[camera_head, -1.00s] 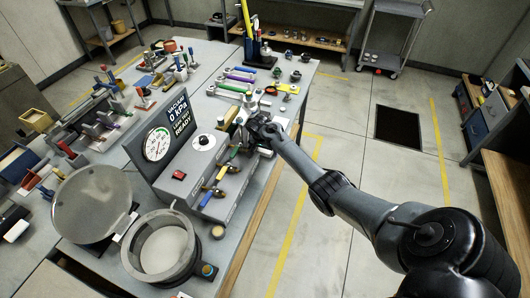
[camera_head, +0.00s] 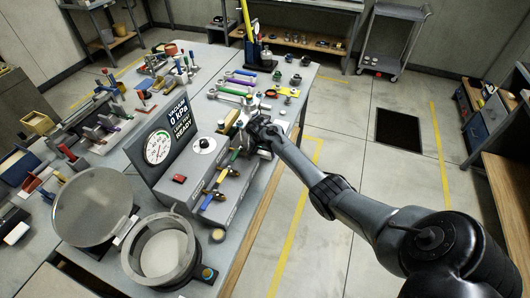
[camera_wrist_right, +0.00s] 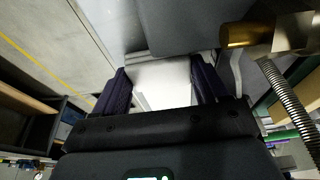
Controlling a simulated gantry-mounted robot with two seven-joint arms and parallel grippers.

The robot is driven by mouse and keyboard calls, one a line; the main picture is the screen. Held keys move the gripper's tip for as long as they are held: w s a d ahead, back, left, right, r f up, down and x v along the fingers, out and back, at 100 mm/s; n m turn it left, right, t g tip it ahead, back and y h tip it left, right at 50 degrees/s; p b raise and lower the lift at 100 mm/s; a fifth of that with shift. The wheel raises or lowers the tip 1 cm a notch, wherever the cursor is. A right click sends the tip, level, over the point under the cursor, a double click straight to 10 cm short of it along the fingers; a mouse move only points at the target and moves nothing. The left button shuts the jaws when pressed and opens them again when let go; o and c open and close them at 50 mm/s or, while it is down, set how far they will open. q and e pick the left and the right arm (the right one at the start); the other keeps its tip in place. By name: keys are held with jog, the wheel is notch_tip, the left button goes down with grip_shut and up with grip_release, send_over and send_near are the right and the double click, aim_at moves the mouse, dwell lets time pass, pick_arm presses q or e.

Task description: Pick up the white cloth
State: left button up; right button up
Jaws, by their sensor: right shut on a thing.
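The white cloth (camera_wrist_right: 160,82) shows in the right wrist view as a pale flat piece between the two dark fingers. My right gripper (camera_wrist_right: 162,92) is shut on it, next to a grey box-like surface. In the head view my right gripper (camera_head: 256,130) is over the bench, at the far end of the grey control box. The cloth is mostly hidden there by the gripper and the fittings around it. My left gripper is not in view.
The grey control box (camera_head: 222,185) carries a gauge, a display reading 0 kPa and coloured valve handles. An open round chamber (camera_head: 160,252) stands in front. Tools (camera_head: 238,82) lie beyond. Brass fitting and hose (camera_wrist_right: 285,90) are close to the right finger.

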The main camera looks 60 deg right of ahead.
jog(key=r, duration=0.1)
jog(key=s+r+p, duration=0.1)
jog(key=r, duration=0.1)
jog(key=s+r, duration=0.1)
jog(key=shift+d+r, duration=0.2)
jog(key=shift+r, duration=0.2)
jog(key=s+d+r+p, duration=0.1)
jog(key=s+r, duration=0.4)
jog(key=s, duration=0.4)
jog(key=shift+s+d+r, duration=0.2)
jog(key=shift+s+d, duration=0.05)
jog(key=shift+d, duration=0.1)
jog(key=o, duration=0.4)
jog(key=c, duration=0.3)
jog(key=shift+w+p, duration=0.1)
jog(key=shift+p, duration=0.25)
